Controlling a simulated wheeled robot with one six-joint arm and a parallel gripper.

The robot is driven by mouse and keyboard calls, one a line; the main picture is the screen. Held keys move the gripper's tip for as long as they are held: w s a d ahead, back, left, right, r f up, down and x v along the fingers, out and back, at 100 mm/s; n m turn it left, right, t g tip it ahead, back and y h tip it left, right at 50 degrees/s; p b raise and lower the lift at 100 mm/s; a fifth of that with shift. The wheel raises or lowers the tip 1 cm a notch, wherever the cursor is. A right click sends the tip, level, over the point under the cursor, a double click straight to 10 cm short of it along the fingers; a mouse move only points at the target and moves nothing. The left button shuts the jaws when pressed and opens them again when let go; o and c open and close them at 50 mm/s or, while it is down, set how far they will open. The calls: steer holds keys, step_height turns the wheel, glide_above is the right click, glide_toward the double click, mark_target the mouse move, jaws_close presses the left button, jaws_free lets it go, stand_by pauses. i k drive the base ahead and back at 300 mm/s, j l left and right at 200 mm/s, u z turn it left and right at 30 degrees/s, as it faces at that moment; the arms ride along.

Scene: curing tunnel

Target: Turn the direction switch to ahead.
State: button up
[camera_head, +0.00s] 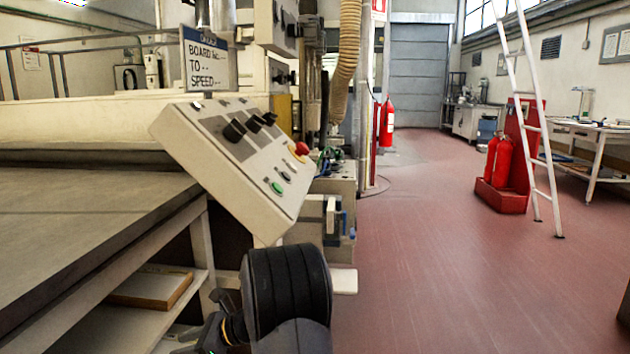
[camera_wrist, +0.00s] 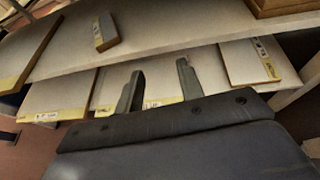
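A cream sloped control panel (camera_head: 245,165) stands at the end of the machine in the head view. It carries a row of black rotary knobs: a left one (camera_head: 234,130), a middle one (camera_head: 255,124) and a right one (camera_head: 269,118). Labels are too small to read, so I cannot tell which is the direction switch or its setting. My gripper (camera_wrist: 159,82) shows in the wrist view with its two fingers apart and nothing between them. It faces shelves with boards, away from the panel. In the head view my arm is low, below the panel.
The panel also has a red mushroom button (camera_head: 301,149) and a green button (camera_head: 277,187). A grey table (camera_head: 90,215) lies left, with a board (camera_head: 150,288) on its lower shelf. A sign (camera_head: 207,62) stands behind the panel.

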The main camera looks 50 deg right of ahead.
mark_target(255, 123)
steer(key=z, duration=1)
